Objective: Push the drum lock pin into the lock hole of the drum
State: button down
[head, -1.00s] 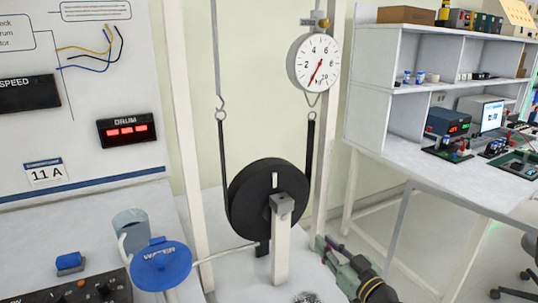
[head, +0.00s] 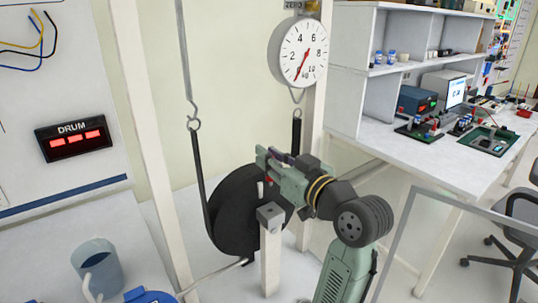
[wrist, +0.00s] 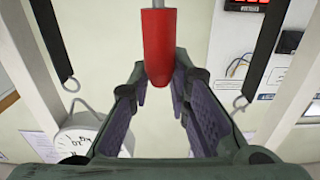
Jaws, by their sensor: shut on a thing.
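The black drum (head: 230,215) hangs behind a light post with a grey block (head: 270,216) on top. My gripper (head: 268,160) is in front of the drum's upper right part and covers some of it. In the wrist view my gripper (wrist: 160,82) is shut on the red handle of the lock pin (wrist: 158,45). The pin's grey metal rod (wrist: 158,4) runs out of the top of that view, so its tip is hidden. I cannot see the lock hole, or tell whether the pin touches the drum.
Black straps (head: 200,175) run up from the drum, and a round dial gauge (head: 303,52) hangs at the upper right. White uprights (head: 150,130) stand close by. A grey-blue cup (head: 95,266) is at lower left. A workbench (head: 420,150) stands to the right.

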aim_at(272, 181)
jog(key=shift+f+b, duration=2.25)
jog(key=shift+f, duration=0.7)
jog(key=shift+f+b, duration=1.25)
jog(key=shift+f, duration=0.25)
jog(key=c, duration=1.4)
grip_release()
jog(key=shift+r, duration=0.1)
notch_tip(272, 181, up, 10)
jog(key=shift+f, duration=0.1)
